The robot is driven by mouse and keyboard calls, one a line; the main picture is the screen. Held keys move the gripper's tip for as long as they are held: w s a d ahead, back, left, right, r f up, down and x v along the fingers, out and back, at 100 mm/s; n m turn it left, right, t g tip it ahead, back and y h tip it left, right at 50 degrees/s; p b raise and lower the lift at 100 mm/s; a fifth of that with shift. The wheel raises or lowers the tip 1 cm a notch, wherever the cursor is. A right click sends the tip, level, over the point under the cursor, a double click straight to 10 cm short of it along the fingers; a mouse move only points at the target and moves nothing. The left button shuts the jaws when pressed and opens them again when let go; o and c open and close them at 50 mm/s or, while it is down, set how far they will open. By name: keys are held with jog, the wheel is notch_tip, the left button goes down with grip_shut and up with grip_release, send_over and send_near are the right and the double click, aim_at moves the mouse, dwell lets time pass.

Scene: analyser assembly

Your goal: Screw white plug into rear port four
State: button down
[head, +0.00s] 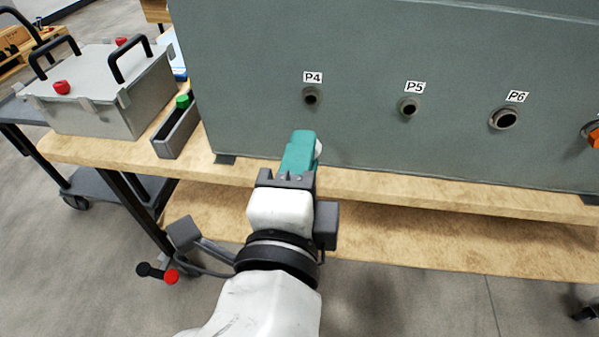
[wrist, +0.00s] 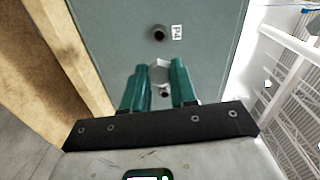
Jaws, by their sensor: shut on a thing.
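The port labelled P4 (head: 311,97) is an open dark round hole in the grey-green cabinet wall. It also shows in the wrist view (wrist: 158,34), ahead of the fingers. My gripper (head: 305,143) has teal fingers and is below and slightly left of P4, apart from the wall. It is shut on the white plug (head: 318,149), which shows as a small white edge beside the fingertips. In the wrist view the plug (wrist: 159,73) sits between my two fingers (wrist: 160,80); a dark round part shows on it. The fingers hide much of it.
Ports P5 (head: 409,107) and P6 (head: 503,118) lie to the right, then an orange plug (head: 594,135). A narrow grey bin (head: 178,134) with a green-capped item (head: 183,101) and a grey lidded box (head: 95,100) stand left on the wooden bench (head: 420,193).

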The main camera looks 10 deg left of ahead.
jog(key=w+n+p, duration=0.6)
jog(key=n+p, duration=0.5)
jog(key=p, duration=1.2)
jog(key=shift+w+a+n, duration=0.15)
jog(key=shift+w+n, duration=0.1)
jog(key=shift+n, duration=0.05)
dwell(0.6)
jog(key=n, duration=0.7)
jog(key=w+n, duration=0.1)
jog(key=n, duration=0.3)
jog(key=shift+f+n+p, duration=0.1)
jog(key=shift+n+p, duration=0.2)
jog(key=shift+p, duration=0.1)
jog(key=shift+f+b, duration=0.2)
jog(key=shift+b, duration=1.1)
dwell(0.5)
